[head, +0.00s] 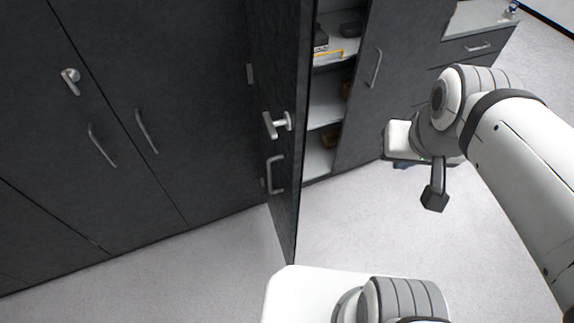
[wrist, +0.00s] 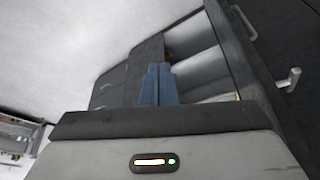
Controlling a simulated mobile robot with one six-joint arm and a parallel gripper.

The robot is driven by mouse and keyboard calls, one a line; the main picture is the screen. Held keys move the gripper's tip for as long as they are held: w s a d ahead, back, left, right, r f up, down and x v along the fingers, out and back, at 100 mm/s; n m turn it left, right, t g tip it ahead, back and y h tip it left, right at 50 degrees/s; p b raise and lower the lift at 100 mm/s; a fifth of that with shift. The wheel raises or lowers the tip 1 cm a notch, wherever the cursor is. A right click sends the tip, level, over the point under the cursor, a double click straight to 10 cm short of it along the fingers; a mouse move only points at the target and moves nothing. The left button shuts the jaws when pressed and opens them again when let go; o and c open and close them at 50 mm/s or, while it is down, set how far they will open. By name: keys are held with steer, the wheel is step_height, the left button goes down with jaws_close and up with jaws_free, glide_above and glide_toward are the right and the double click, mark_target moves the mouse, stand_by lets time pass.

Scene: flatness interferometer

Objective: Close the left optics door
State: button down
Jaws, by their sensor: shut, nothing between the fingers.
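The left optics door (head: 280,60) is a dark panel standing open in the head view, swung out from the cabinet. It carries a silver lever handle (head: 278,124) and a pull handle (head: 274,174) below. In the wrist view a dark door panel (wrist: 240,60) with silver handles is at the right, beside pale shelves; I cannot tell for sure which door it is. My gripper shows in the wrist view with blue fingers (wrist: 159,70) together and empty. In the head view it is mostly hidden behind my arm, right of the open door and apart from it.
The opening behind the door shows white shelves (head: 326,107) holding a few small items. A closed dark door with a handle (head: 375,68) is right of it. Closed cabinet fronts (head: 110,110) fill the left. The grey floor (head: 345,228) is clear between door and arm.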

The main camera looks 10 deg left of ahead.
steer(key=d, duration=0.1)
steer(key=n+h+b, duration=0.8)
steer(key=n, duration=1.5)
glide_toward(290, 183)
steer(key=p+x, duration=0.2)
steer(key=x, duration=0.2)
steer(key=shift+d+f+p, duration=0.2)
steer(key=shift+d+p, duration=0.05)
steer(key=shift+p, duration=0.05)
steer(key=shift+w+d+f, duration=0.1)
steer(key=shift+w+d, duration=0.05)
steer(key=shift+d, duration=0.3)
